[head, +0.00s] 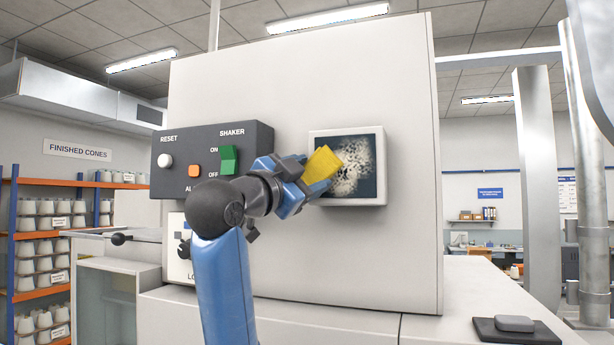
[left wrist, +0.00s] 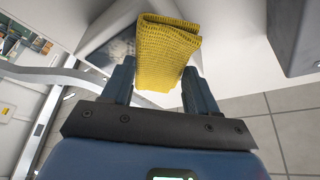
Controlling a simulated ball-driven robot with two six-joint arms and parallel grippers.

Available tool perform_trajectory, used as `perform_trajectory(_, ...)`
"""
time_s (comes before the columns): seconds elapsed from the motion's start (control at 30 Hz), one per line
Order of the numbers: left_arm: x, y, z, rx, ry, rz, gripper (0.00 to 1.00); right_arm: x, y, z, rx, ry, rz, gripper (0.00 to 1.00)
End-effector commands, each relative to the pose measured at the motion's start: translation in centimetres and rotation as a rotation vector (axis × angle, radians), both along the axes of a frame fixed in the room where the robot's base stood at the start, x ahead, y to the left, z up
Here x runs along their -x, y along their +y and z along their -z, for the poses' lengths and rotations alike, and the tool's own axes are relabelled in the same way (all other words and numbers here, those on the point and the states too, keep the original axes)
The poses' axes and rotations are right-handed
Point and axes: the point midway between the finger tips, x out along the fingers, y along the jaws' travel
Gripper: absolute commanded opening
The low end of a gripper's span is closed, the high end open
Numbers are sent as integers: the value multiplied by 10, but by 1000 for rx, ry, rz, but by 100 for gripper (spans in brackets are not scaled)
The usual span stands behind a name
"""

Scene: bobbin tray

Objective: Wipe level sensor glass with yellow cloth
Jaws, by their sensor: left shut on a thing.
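The level sensor glass (head: 367,180) is a dark square window in a raised white frame on the front of the large pale machine. Pale, speckled smudges cover much of it. My left gripper (head: 312,178) is at the left edge of the glass, shut on the folded yellow cloth (head: 321,164). The cloth overlaps the left part of the glass in the head view; I cannot tell whether it touches. In the left wrist view the cloth (left wrist: 165,52) sits between the two fingers (left wrist: 160,88), and part of the glass (left wrist: 118,48) shows behind it. My right gripper is not in view.
A dark control panel (head: 255,138) with a white reset button (head: 165,160), an orange button (head: 194,171) and a green shaker switch (head: 228,160) is left of the glass, behind my left arm. A dark pad with a grey block (head: 514,324) lies on the ledge at lower right.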

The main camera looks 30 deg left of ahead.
Motion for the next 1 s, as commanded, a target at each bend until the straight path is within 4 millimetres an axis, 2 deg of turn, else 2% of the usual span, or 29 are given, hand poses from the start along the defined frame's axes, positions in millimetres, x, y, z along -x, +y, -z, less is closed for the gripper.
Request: perform_trajectory(1.0, -16, 4, 0, 1, 1, 0, 34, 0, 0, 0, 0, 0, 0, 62)
